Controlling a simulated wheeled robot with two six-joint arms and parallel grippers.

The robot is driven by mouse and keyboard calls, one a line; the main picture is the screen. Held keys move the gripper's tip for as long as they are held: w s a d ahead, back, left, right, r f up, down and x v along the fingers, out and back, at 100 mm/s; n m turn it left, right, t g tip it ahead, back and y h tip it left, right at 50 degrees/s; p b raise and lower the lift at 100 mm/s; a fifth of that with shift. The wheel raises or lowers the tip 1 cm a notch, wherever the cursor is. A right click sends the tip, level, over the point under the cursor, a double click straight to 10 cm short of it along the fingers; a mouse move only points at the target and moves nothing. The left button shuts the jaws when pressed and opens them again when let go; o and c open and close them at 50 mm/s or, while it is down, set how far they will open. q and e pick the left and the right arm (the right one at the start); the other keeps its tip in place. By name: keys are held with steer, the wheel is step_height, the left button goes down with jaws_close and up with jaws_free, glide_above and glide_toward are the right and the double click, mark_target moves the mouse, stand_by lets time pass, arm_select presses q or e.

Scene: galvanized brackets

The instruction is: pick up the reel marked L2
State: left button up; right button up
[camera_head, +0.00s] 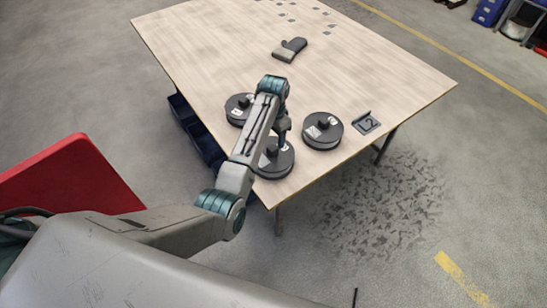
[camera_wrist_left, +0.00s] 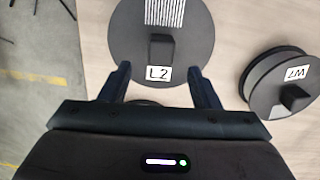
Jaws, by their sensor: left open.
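The reel marked L2 is a dark round reel with a raised block handle. It fills the top middle of the left wrist view (camera_wrist_left: 190,45), with a striped sticker above its label. In the head view it appears to be the front reel (camera_head: 285,163), partly hidden by my arm. My left gripper (camera_wrist_left: 160,76) is open and empty, its fingertips either side of the label. In the head view the gripper (camera_head: 282,132) points down near that reel; whether it touches is unclear. My right gripper is not in view.
The reel marked W7 (camera_wrist_left: 261,80) lies to the right in the left wrist view. The table's middle (camera_head: 215,55) is clear.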

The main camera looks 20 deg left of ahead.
mark_target(273, 147)
arm_select(q)
steer(key=shift+s+f, duration=0.1)
steer(key=shift+f, duration=0.5)
steer(key=shift+s+f+p, duration=0.1)
steer(key=shift+f+p, duration=0.25)
steer(key=shift+p, duration=0.05)
steer(key=f, duration=0.3)
steer(key=f+p, duration=0.1)
steer(key=shift+a+f, duration=0.2)
steer(key=shift+a, duration=0.05)
steer(key=shift+c, duration=0.5)
jaws_close()
steer(key=shift+r, duration=0.1)
